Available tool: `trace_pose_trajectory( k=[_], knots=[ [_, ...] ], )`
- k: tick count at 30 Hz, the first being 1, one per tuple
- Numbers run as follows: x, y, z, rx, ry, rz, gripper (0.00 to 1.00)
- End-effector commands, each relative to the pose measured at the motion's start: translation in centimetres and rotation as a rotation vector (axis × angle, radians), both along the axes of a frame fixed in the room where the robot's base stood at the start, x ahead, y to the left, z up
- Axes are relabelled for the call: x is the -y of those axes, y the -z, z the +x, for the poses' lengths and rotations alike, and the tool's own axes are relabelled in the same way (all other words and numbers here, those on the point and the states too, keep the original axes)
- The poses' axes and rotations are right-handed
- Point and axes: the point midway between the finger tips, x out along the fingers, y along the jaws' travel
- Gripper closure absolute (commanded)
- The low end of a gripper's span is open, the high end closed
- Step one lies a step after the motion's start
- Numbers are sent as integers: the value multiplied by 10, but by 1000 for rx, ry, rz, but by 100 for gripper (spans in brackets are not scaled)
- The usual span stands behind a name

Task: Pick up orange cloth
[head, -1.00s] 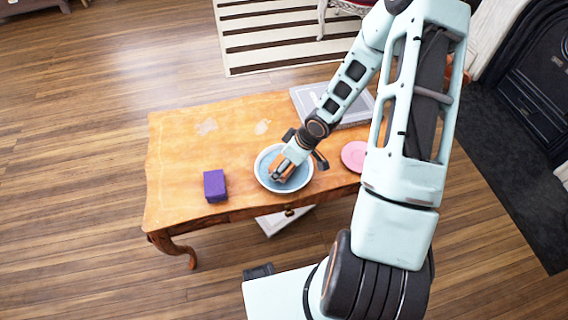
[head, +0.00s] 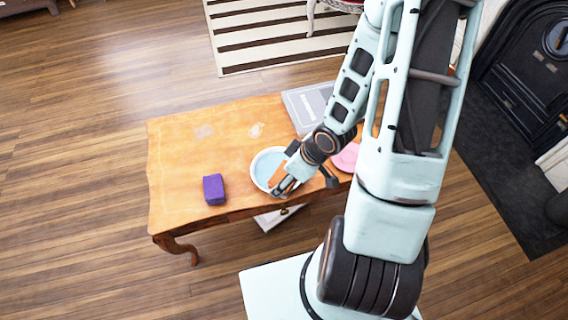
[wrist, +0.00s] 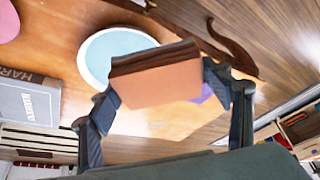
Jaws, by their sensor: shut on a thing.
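The orange cloth (wrist: 158,80) looks like a thick folded block with a darker brown edge. In the wrist view it sits between the two fingers of my gripper (wrist: 160,88), which is shut on it. In the head view my gripper (head: 285,186) is over the front right rim of a white bowl with a light blue inside (head: 265,166). Only a little of the orange cloth (head: 279,177) shows there. In the wrist view the bowl (wrist: 98,55) is behind the cloth, partly hidden by it, and the cloth appears clear of it.
The wooden table (head: 180,150) bears a purple block (head: 214,189) left of the bowl, a pink plate (head: 345,157) partly behind my arm, and a grey book (head: 304,104) at the back. The table's left part is mostly free. A black fireplace (head: 525,70) is at right.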

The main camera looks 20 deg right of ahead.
Motion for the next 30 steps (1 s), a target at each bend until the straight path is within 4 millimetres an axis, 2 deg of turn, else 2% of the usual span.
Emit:
trace_pose_trajectory(
  k=[1,10,21,30],
  knots=[
    [-1,-8,-4,-5,-4,-1,54],
    [3,-17,-21,1,-1,-12,54],
    [5,-18,-33,3,-1,-19,54],
    [6,-16,-34,6,-1,-20,54]
  ],
)
